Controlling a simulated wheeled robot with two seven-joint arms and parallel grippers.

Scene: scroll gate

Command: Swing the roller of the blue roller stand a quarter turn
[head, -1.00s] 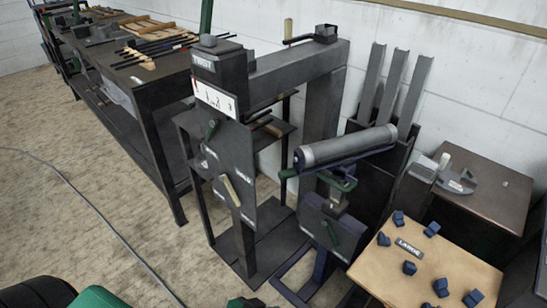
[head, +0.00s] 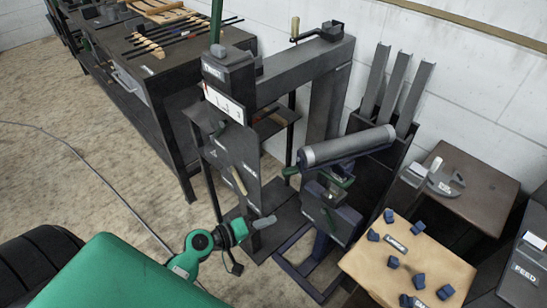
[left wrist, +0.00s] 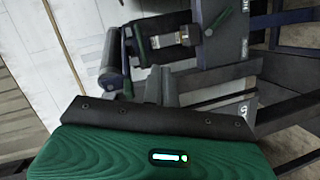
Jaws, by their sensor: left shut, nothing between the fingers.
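The blue roller stand (head: 300,268) stands on the floor right of centre in the head view. Green handles show under the roller and on the stand's front. My left gripper (head: 264,222) is shut and empty, low and to the left of the stand, apart from it. In the left wrist view, the fingers (left wrist: 160,85) are together, with the roller (left wrist: 112,60) beyond them on the left. My right gripper is not in view.
A dark gate frame (head: 240,150) stands just left of the roller stand, close to my left gripper. A wooden-topped table (head: 440,262) with several blue blocks is at the right. Tall grey channels (head: 395,85) rise behind the roller. Open floor lies at the left.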

